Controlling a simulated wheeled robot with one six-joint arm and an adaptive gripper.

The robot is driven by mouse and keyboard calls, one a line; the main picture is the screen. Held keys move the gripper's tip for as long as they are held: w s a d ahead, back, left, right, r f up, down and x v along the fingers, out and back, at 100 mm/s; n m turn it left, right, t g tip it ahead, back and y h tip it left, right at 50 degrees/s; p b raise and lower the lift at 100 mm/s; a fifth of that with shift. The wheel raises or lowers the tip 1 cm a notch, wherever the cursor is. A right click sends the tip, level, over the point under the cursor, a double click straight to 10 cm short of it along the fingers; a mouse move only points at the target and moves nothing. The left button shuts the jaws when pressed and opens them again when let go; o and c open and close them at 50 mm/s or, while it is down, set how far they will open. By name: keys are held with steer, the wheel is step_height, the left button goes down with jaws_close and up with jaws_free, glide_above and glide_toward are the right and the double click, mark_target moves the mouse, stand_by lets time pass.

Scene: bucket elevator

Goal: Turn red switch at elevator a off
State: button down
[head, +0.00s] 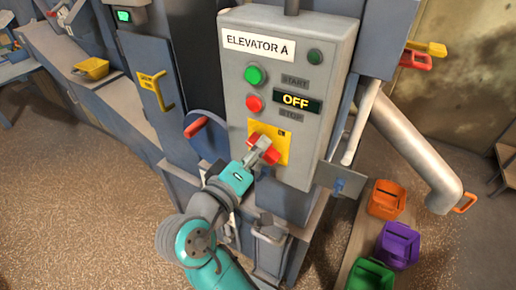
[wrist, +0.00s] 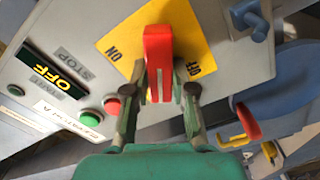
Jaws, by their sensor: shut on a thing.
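The elevator A control box (head: 330,60) is grey and carries a yellow plate (head: 282,150) low on its front. The red switch (head: 272,155) sits on this plate. In the wrist view the red switch (wrist: 158,50) stands upright in the picture, between the "ON" mark (wrist: 113,54) at left and the "OFF" mark (wrist: 195,68) at right. My gripper (head: 262,150) is at the switch, with its fingers on both sides of the red handle. It is shut on the handle. The fingers hide part of the switch in the head view.
Above the plate are a green start button (head: 255,75), a red stop button (head: 254,103) and a display (head: 297,101) reading OFF. A grey bracket (head: 340,178) juts out at right. Orange, purple and green buckets (head: 398,243) stand lower right.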

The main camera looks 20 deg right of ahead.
steer(key=n, duration=0.5)
steer(key=shift+f+n, duration=0.25)
steer(key=shift+n, duration=0.15)
steer(key=shift+a, duration=0.1)
stand_by(0.3)
steer(key=c, duration=1)
jaws_free()
steer(key=shift+o, duration=0.2)
steer(key=v, duration=1.2)
steer(key=shift+w+f, duration=0.1)
steer(key=shift+w, duration=0.05)
